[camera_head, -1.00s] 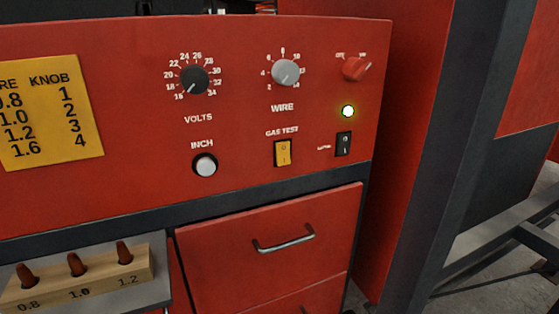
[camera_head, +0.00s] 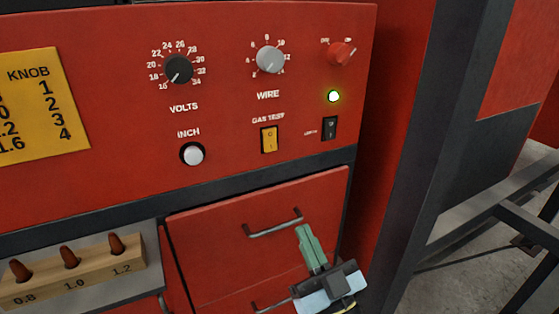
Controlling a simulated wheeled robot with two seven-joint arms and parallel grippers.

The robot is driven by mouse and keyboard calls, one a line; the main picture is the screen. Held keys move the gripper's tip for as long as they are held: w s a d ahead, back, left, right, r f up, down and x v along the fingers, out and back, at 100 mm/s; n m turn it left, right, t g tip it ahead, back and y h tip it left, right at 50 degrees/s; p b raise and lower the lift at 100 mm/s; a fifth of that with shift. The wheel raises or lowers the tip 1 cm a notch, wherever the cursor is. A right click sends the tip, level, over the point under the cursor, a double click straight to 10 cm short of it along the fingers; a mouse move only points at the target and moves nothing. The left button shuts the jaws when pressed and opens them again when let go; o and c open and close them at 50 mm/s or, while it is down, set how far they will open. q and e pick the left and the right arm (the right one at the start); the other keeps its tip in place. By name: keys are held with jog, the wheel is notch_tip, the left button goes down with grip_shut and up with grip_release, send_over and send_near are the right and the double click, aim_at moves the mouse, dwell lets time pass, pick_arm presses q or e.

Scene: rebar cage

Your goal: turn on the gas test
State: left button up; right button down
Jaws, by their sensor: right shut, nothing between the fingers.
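The yellow gas test rocker switch (camera_head: 269,139) sits on the red control panel (camera_head: 225,100), below the printed words GAS TEST. Its faces carry small marks; I cannot tell for sure which side is pressed in. My right gripper (camera_head: 305,232) is in front of the red drawer below the panel, its green fingers shut and empty, pointing up and slightly left. It is below and a little right of the switch, clearly apart from it. My left gripper is not in view.
Near the switch are the white INCH button (camera_head: 192,154), the black switch (camera_head: 330,128), the lit green lamp (camera_head: 333,96), the grey WIRE knob (camera_head: 270,60), black VOLTS knob (camera_head: 179,69) and red rotary knob (camera_head: 340,54). A drawer handle (camera_head: 273,225) sticks out beside my gripper. A wooden tip block (camera_head: 75,275) stands lower left.

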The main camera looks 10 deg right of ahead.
jog(key=shift+t, duration=0.5)
jog(key=r, duration=0.2)
jog(key=s+r, duration=0.1)
jog(key=r, duration=0.1)
jog(key=shift+s+d+r, duration=0.1)
jog(key=shift+s+d, duration=0.05)
jog(key=shift+s, duration=0.05)
jog(key=p, duration=0.2)
send_near(272, 143)
notch_tip(272, 143, up, 5)
jog(key=w, duration=0.1)
jog(key=shift+w+a+f, duration=0.25)
jog(key=shift+w, duration=0.3)
jog(key=shift+w+a+f, duration=0.2)
jog(key=shift+w+f, duration=0.05)
jog(key=shift+w, duration=0.35)
jog(key=shift+w+a+f, duration=0.25)
jog(key=shift+w+f, duration=0.05)
jog(key=shift+w, duration=0.25)
